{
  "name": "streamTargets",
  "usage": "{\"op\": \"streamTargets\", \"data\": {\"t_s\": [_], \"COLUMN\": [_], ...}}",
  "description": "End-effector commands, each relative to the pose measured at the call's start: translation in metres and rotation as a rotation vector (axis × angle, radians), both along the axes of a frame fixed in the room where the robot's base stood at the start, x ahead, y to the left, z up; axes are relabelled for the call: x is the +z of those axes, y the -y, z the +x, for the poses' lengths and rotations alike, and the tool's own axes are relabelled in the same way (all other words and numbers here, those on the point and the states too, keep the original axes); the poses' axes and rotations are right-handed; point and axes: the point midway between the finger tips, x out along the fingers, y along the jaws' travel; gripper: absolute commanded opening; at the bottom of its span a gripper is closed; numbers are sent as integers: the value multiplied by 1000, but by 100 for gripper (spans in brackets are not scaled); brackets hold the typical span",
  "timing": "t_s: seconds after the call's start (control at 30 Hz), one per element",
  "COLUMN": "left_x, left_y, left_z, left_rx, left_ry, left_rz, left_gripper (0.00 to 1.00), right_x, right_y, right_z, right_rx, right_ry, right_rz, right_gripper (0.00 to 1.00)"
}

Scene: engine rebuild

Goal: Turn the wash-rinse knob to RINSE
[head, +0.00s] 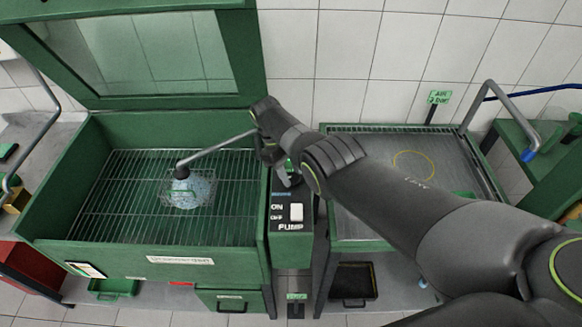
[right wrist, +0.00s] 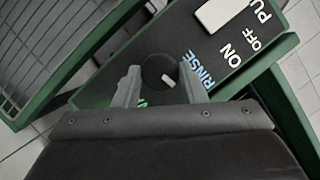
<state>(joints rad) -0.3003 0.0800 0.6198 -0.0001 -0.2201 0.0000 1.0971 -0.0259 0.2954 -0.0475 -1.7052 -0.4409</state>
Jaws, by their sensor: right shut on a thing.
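The wash-rinse knob (right wrist: 158,71) is a round black knob with a short white mark on its lower right side in the right wrist view. My right gripper (right wrist: 159,84) is shut on it, one finger on each side. The blue RINSE label (right wrist: 207,68) is just right of the knob. A green label (right wrist: 141,101) below the knob is mostly hidden by my gripper. In the head view my right gripper (head: 287,176) reaches down onto the black control panel (head: 281,245), and the knob is largely hidden there. My left gripper is not in view.
The white pump switch (head: 296,212), marked ON and OFF, is close in front of the knob. Left is the green wash cabinet (head: 150,262), lid raised, with a wire basket (head: 188,190) under a nozzle. Right is a grey tray (head: 350,215) on a bench.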

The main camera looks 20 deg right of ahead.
Motion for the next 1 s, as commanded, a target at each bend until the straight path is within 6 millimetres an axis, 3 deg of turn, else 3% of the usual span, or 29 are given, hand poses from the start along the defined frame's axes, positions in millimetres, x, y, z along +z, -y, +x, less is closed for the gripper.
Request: {"op": "streamTargets", "data": {"t_s": [0.4,0.93,0.97,1.0], "left_x": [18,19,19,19], "left_y": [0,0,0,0], "left_z": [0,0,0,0], "left_rx": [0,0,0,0], "left_ry": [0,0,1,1], "left_rz": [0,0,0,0], "left_gripper": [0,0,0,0], "right_x": [3,2,2,2], "right_y": [-2,-1,-1,-1], "right_z": [1,1,1,1], "right_rx": [181,204,204,204], "right_ry": [7,6,6,6], "right_rz": [1,0,0,1], "right_gripper": [15,15,40,45]}}
